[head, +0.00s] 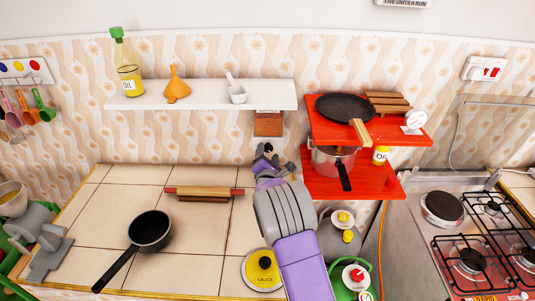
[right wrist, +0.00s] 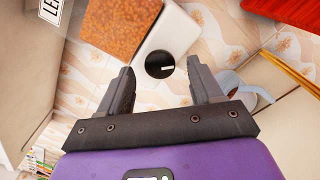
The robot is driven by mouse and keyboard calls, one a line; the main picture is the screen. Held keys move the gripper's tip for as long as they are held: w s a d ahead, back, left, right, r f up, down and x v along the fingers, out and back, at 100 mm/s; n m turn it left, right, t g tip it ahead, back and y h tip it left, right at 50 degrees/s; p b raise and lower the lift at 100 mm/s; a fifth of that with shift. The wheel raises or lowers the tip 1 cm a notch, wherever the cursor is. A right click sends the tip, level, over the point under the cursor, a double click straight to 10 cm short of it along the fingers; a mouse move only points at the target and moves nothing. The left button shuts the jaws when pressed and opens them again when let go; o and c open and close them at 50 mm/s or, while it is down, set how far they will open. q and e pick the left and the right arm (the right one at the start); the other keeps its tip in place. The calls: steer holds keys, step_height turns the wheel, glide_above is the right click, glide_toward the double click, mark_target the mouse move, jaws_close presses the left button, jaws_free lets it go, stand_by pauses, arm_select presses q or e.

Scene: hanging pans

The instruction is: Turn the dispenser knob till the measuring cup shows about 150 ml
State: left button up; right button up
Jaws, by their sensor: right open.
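The dispenser is an orange-brown filled container (right wrist: 122,28) with a white body (right wrist: 180,30) and a round black knob (right wrist: 160,65). In the head view the dispenser (head: 268,124) hangs on the wall under the white shelf. My right gripper (head: 265,151) is open and empty just below it. In the right wrist view the knob shows between the two spread fingertips; whether they reach around it I cannot tell. A pale blue-grey rounded thing (right wrist: 257,98), perhaps the measuring cup, shows beside the right finger; its markings and contents are not visible. My left gripper is not in view.
The white shelf (head: 200,94) holds a bottle, funnel and mortar. Red shelves (head: 345,185) with pans stand at right of my arm. A rolling pin (head: 204,192) and black pan (head: 150,230) lie on the tiled counter (head: 105,200). A stove (head: 470,230) is at far right.

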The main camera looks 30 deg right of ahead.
steer(key=shift+w+d, duration=0.3)
steer(key=shift+w, duration=0.2)
steer(key=c, duration=1.1)
steer(key=shift+o, duration=0.2)
steer(key=shift+m, duration=0.3)
